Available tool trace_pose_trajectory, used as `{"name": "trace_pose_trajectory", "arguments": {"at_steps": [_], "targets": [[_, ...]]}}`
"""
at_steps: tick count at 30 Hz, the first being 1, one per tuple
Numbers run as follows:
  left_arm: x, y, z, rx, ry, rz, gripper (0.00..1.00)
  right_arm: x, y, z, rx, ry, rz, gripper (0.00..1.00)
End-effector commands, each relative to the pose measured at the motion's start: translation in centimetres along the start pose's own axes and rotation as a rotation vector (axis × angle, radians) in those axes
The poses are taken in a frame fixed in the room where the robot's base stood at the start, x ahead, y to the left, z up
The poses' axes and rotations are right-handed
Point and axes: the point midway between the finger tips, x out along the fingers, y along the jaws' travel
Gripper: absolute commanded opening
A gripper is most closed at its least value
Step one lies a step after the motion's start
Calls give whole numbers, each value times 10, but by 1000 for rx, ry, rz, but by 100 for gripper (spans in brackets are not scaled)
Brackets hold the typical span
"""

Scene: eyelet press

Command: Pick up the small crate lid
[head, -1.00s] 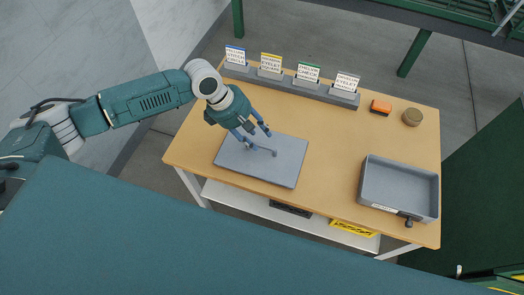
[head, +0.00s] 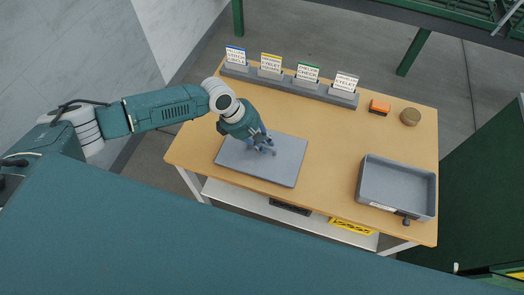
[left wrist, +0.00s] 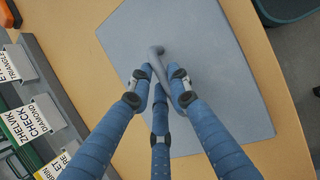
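The small crate lid (head: 286,170) is a flat grey plate lying on the left part of the table, with a thin bar handle on top. In the left wrist view the lid (left wrist: 215,60) fills the middle, and its handle (left wrist: 157,62) runs between my fingertips. My left gripper (head: 262,150) is low over the lid's middle. In the left wrist view the blue fingers (left wrist: 161,76) stand on both sides of the handle, apart with narrow gaps; the third finger is below. The gripper hides most of the handle in the head view. My right gripper is not in view.
A grey crate (head: 397,176) stands open at the table's right. A grey rack (head: 290,86) with several label cards lines the back edge. An orange block (head: 380,107) and a round brown object (head: 410,117) lie at the back right. The table's middle is clear.

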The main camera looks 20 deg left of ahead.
Motion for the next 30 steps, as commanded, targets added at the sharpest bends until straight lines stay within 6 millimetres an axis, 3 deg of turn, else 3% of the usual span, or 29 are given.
{"name": "trace_pose_trajectory", "arguments": {"at_steps": [8,14,20,30], "targets": [[-1,1,0,0,0,1,0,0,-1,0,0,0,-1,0],[-13,4,5,1,-1,3,0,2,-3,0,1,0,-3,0],[-47,12,19,4,-2,6,0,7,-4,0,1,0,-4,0],[-134,30,56,5,-1,6,0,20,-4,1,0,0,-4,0]]}}
